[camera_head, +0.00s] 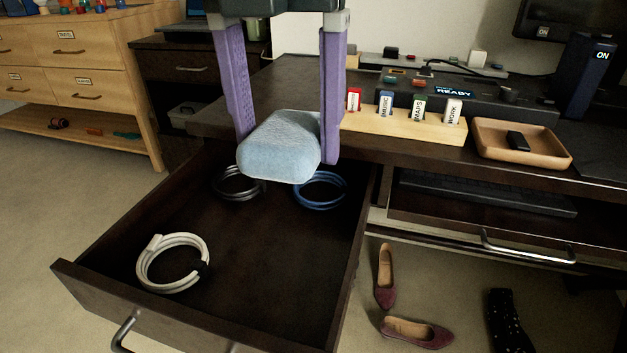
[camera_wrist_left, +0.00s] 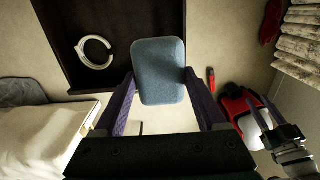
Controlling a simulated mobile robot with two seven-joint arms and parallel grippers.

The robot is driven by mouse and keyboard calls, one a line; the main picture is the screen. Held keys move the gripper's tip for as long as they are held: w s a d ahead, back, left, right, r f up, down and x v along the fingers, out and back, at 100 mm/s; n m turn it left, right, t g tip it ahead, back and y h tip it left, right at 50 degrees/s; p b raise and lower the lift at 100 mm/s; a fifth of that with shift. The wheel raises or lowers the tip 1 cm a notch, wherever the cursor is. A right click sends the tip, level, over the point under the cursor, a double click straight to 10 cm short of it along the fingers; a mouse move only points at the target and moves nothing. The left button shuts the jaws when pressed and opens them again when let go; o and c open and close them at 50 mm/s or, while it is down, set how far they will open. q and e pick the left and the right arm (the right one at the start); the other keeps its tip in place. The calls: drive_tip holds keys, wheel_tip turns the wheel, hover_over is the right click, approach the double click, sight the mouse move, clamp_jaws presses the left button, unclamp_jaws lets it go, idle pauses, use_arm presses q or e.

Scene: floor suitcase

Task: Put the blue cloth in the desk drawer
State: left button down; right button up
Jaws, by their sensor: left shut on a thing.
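The blue cloth (camera_head: 281,147) is a folded, light-blue pad. My left gripper (camera_head: 287,150) is shut on it, with a purple finger on each side. The drawer holds a white cable coil (camera_head: 148,268), a dark coil (camera_head: 222,190) and a blue coil (camera_head: 318,203).
The desktop right of the gripper carries a wooden block with labelled sticks (camera_head: 400,123) and a tan tray (camera_head: 490,139). A keyboard shelf (camera_head: 560,228) is beside the drawer. Shoes (camera_head: 384,278) lie on the floor. The drawer's middle and front right are clear.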

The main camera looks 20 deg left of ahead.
use_arm(q)
drive_tip(key=shift+w+a+f+b, duration=0.35)
drive_tip(key=shift+w+a+f, duration=0.15)
drive_tip(key=shift+a+f, duration=0.25)
drive_tip(key=b, duration=0.4)
hover_over(289, 287)
wheel_tip(289, 287, down, 15)
drive_tip(key=shift+s+r, duration=0.1)
drive_tip(key=shift+r, duration=0.1)
wheel_tip(289, 287, down, 4)
drive_tip(key=shift+f+b, duration=0.2)
drive_tip(key=shift+b, duration=0.3)
unclamp_jaws()
drive_tip(key=shift+r, duration=0.1)
use_arm(e)
wheel_tip(289, 287, down, 6)
drive_tip(key=shift+f, duration=0.2)
use_arm(q)
wheel_tip(289, 287, up, 12)
drive_tip(key=p, duration=0.3)
drive_tip(key=shift+s+p, duration=0.25)
drive_tip(key=shift+p, duration=0.15)
use_arm(e)
wheel_tip(289, 287, up, 4)
drive_tip(key=shift+d+f, duration=0.1)
drive_tip(key=shift+f, duration=0.05)
